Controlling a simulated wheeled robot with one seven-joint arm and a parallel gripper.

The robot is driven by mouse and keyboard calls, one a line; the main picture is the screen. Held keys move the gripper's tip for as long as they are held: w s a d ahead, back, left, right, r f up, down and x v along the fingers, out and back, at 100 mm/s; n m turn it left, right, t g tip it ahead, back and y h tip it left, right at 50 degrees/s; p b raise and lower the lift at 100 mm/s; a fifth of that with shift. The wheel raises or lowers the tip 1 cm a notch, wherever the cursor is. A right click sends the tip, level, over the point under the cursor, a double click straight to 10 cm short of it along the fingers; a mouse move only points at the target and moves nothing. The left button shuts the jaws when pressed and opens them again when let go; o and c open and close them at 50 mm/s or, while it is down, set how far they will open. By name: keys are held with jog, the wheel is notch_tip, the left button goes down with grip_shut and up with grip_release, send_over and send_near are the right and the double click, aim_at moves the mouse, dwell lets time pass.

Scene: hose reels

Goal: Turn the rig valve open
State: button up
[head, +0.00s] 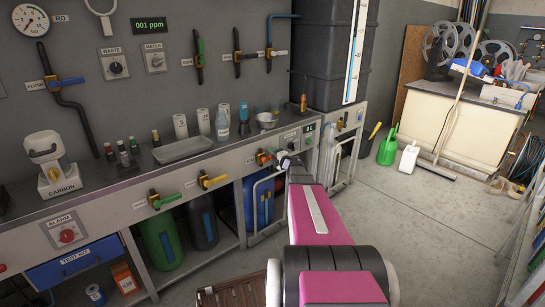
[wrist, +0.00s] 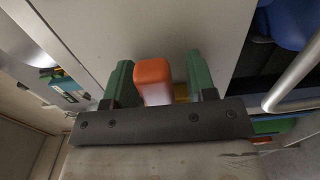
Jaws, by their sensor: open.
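An orange-handled valve (head: 264,158) is on the front panel of the bench, right of the yellow-handled and green-handled valves; I take it as the rig valve, but its label is too small to read. In the wrist view its orange handle (wrist: 153,72) stands between the two green fingers of my gripper (wrist: 160,85). The fingers are apart, one on each side, with a gap visible to the right finger. In the head view my gripper (head: 284,160) is at the panel, just right of the handle, partly hidden by my pink arm.
A yellow-handled valve (head: 213,181) and a green-handled valve (head: 166,200) are farther left on the same panel. A grey rail (head: 252,207) and blue containers lie below. A metal tray (head: 183,149) and bottles stand on the bench. Open floor (head: 405,225) lies to the right.

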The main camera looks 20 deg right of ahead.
jog(key=shift+w, duration=0.1)
grip_shut()
